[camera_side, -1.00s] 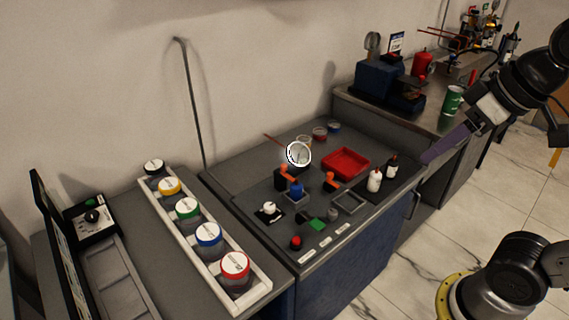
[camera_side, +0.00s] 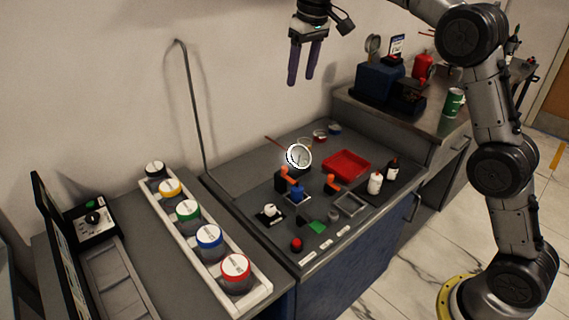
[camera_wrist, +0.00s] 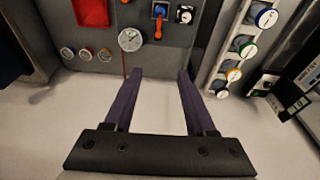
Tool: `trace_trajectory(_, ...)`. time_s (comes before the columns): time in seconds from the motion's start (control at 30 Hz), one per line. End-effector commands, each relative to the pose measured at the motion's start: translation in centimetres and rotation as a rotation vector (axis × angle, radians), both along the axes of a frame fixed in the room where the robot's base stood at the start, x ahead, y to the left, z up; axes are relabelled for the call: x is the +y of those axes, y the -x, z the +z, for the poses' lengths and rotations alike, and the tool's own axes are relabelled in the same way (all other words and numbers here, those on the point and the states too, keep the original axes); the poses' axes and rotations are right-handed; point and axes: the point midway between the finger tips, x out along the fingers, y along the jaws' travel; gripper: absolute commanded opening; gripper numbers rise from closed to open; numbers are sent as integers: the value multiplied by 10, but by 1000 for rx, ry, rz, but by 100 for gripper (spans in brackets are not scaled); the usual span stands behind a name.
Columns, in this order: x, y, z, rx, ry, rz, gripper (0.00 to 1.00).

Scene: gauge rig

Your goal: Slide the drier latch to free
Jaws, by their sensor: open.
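My gripper (camera_side: 301,82) is open and empty, raised well above the bench with its two purple fingers pointing down. In the wrist view its fingers (camera_wrist: 160,76) are spread apart with nothing between them. On the grey bench panel are two orange levers, one behind the blue knob (camera_side: 297,192) and one farther right (camera_side: 332,182). A small green piece (camera_side: 317,227) with a dark part beside it lies near the front. I cannot tell which of these is the drier latch. One orange lever also shows in the wrist view (camera_wrist: 158,30).
A round gauge (camera_side: 299,156) stands behind the levers. A red tray (camera_side: 346,164), bottles (camera_side: 375,182) and a red button (camera_side: 296,243) share the panel. A white rack (camera_side: 262,286) of colour-lidded jars is at left. A tall bent rod (camera_side: 191,110) rises by the wall.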

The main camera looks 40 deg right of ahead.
Motion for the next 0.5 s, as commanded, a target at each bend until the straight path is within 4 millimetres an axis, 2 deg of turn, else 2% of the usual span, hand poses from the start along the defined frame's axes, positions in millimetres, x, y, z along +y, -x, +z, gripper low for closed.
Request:
trace_trajectory(0.03,-1,-17,-22,27,-1,-1,56)
trace_trajectory(0.2,-5,-55,-86,95,-2,-6,56)
trace_trajectory(0.3,-6,-67,-121,136,-3,-8,56)
trace_trajectory(0.4,-7,-69,-149,180,-5,-9,56)
trace_trajectory(0.5,-8,-68,-164,203,-6,-10,56)
